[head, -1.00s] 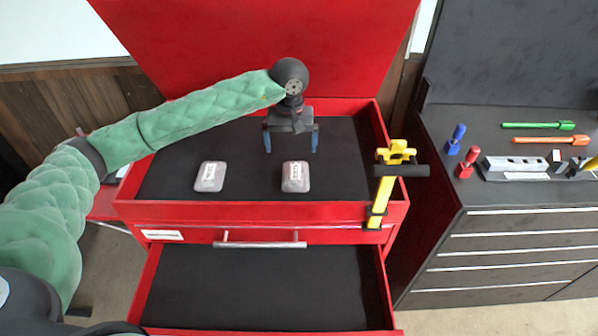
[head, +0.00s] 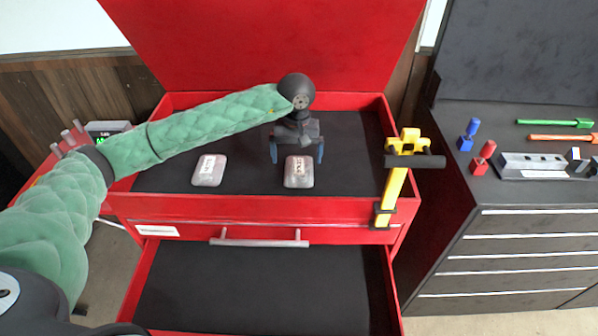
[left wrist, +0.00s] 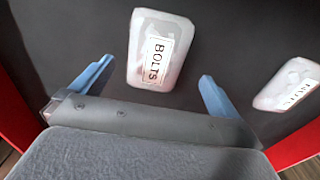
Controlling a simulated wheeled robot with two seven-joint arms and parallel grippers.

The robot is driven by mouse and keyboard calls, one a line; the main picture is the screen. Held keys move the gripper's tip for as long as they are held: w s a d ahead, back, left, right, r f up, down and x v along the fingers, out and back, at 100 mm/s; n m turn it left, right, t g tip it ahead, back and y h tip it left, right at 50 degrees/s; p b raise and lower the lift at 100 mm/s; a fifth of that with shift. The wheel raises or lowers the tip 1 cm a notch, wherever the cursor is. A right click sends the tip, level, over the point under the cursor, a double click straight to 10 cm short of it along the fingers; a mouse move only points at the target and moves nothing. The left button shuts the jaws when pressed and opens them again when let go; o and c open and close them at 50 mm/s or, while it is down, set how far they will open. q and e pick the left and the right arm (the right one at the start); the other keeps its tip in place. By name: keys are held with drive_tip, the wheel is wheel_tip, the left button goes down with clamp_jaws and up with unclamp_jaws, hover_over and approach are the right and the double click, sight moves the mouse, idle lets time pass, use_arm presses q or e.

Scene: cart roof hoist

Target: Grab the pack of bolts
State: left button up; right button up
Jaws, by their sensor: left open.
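The pack of bolts (head: 299,172) is a pale, rounded pack lying on the dark floor of the red chest's top tray. Its "BOLTS" label reads clearly in the left wrist view, where the pack (left wrist: 160,50) lies ahead of and between the fingers. My left gripper (head: 297,155) is open and empty, with its blue fingers just behind the pack in the head view. The fingertips (left wrist: 157,73) show a gap around the pack's near end; I cannot tell their height above it. My right gripper is not in view.
A yellow tool (head: 395,185) hangs at the tray's front right. An open, empty drawer (head: 260,285) juts out below. A grey bench (head: 510,190) with tools stands right.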

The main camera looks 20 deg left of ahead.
sight(299, 166)
use_arm(q)
drive_tip(key=f, duration=0.2)
drive_tip(key=f+p, duration=0.1)
drive_tip(key=shift+d+f, duration=0.3)
drive_tip(key=shift+f, duration=0.75)
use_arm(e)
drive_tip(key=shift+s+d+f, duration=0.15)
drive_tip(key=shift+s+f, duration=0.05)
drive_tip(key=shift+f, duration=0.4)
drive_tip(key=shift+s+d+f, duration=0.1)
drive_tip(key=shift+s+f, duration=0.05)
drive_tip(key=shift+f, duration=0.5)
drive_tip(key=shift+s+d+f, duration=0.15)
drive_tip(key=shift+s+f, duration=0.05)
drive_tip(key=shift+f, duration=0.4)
use_arm(q)
drive_tip(key=c, duration=1.1)
